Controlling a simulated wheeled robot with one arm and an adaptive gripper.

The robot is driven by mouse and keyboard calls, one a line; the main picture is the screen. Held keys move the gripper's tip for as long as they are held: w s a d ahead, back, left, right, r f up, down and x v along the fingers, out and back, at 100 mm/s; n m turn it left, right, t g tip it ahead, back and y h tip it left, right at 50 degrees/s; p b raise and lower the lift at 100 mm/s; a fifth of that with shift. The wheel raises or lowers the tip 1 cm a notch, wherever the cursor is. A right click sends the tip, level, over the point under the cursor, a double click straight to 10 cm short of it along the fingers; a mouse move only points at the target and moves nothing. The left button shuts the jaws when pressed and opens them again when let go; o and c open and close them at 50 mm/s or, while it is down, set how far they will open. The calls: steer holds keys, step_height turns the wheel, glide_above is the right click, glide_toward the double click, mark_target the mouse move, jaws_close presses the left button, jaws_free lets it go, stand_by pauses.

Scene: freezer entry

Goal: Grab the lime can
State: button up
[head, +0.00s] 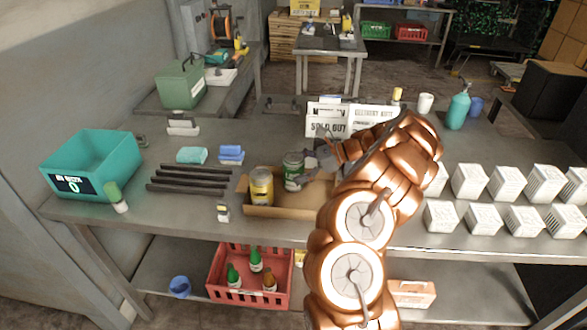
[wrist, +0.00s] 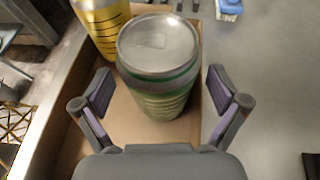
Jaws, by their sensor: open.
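The lime can, a green can with a silver lid (head: 292,170), stands upright in a shallow cardboard tray (head: 290,212) on the metal table. In the wrist view the green can (wrist: 160,65) stands between and just ahead of the fingers of my gripper (wrist: 158,95). My gripper is open, with one finger to each side of the can and a gap on both sides. In the head view my gripper (head: 312,168) is at the can's right side, partly hidden by my copper arm. A yellow can (head: 261,186) stands in the tray left of the green can.
Dark bars (head: 188,180) and blue sponges (head: 231,154) lie left of the tray. A teal bin (head: 92,165) is at the far left. White signs (head: 328,120) stand behind my gripper. Several white boxes (head: 470,182) fill the right side.

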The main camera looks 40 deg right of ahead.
steer(key=shift+w+a+f, duration=0.15)
steer(key=shift+w+a, duration=0.05)
steer(key=shift+a, duration=0.15)
steer(key=c, duration=1.6)
